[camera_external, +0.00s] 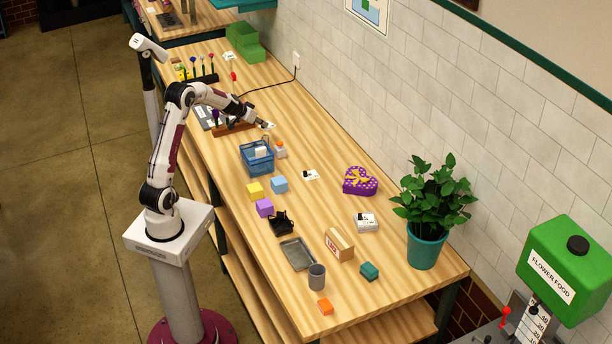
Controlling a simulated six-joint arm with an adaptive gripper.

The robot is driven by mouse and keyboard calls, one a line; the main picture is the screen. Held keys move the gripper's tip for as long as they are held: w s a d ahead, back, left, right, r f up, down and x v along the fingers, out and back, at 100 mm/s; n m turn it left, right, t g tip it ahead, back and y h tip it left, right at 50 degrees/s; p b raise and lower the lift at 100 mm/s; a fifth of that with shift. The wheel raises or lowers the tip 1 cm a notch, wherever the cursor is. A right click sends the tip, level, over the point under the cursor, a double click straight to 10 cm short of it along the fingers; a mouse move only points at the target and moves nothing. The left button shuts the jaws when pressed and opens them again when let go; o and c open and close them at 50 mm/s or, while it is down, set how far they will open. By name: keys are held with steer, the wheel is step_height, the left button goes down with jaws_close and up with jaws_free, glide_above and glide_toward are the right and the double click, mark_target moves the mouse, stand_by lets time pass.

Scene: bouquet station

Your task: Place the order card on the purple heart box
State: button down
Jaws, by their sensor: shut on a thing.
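The purple heart box (360,181) has a yellow bow and lies on the right side of the table, near the tiled wall. My gripper (269,126) is above the table, behind the blue basket (257,159) and well to the left of the heart box. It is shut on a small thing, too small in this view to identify.
An orange-capped bottle (280,149) stands beside the basket. Yellow, blue and purple blocks, a black holder (282,223), a grey tray (298,254), a white device (365,222) and a potted plant (424,244) are nearer. Bare wood lies around the heart box.

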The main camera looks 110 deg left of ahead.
step_height(320, 180, up, 10)
stand_by(0.8)
stand_by(0.7)
steer(key=w+d+f+m+t+h, duration=0.1)
steer(key=w+d+m, duration=0.2)
steer(key=w, duration=1.2)
steer(key=w+d+f+m+t+h, duration=0.1)
steer(key=w+d+m+t+h, duration=0.1)
steer(key=w+d, duration=0.8)
steer(key=w+d+m+t+h, duration=0.1)
steer(key=w+d+m, duration=0.3)
steer(key=w, duration=1.6)
steer(key=d, duration=0.2)
steer(key=shift+w+d+f+t+h, duration=0.25)
steer(key=shift+d+f+t+h, duration=0.05)
steer(key=shift+d+f, duration=0.1)
step_height(320, 180, down, 6)
steer(key=shift+f, duration=0.15)
